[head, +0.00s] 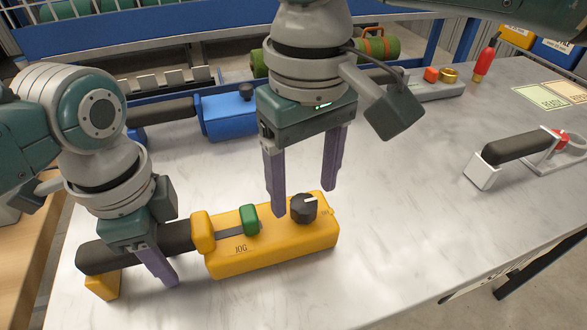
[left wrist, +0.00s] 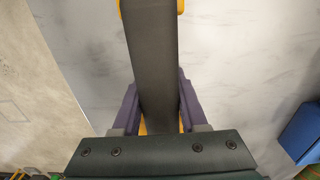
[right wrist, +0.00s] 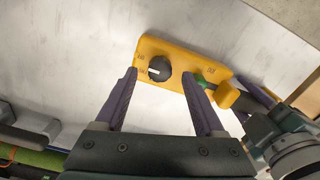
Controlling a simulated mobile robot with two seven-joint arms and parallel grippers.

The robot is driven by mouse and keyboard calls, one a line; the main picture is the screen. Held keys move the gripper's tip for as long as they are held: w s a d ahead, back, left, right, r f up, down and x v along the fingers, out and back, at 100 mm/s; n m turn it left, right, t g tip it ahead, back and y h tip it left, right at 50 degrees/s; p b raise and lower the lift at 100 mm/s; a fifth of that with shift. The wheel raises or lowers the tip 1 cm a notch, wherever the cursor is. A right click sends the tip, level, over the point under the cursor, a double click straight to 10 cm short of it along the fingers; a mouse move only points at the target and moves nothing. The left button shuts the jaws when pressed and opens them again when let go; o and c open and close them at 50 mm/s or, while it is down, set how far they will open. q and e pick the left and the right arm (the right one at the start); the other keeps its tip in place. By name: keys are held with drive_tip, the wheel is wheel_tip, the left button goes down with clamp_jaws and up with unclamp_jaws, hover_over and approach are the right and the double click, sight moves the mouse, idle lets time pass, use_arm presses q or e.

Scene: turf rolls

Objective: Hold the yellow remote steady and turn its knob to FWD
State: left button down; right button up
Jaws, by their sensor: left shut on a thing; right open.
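The yellow remote (head: 275,250) lies on the table with its black handle (head: 180,238) to the left. It has a green control (head: 250,219) above the word JOG. Its black knob (head: 303,208) has a white pointer line, aimed toward the left in the right wrist view (right wrist: 159,68); the small marks around it are not readable. My left gripper (head: 160,262) is shut on the black handle, also seen in the left wrist view (left wrist: 160,60). My right gripper (head: 304,198) is open, pointing down over the knob, with a fingertip on either side and gaps between.
A blue device (head: 228,116) with a black handle lies behind the remote. A black-handled tool (head: 517,147) is at the right, with a red-handled item (head: 485,62) and printed cards (head: 541,98) further back. The marble tabletop (head: 400,220) right of the remote is clear.

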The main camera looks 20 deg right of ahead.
sight(304, 208)
drive_tip(key=shift+f, duration=1.3)
clamp_jaws()
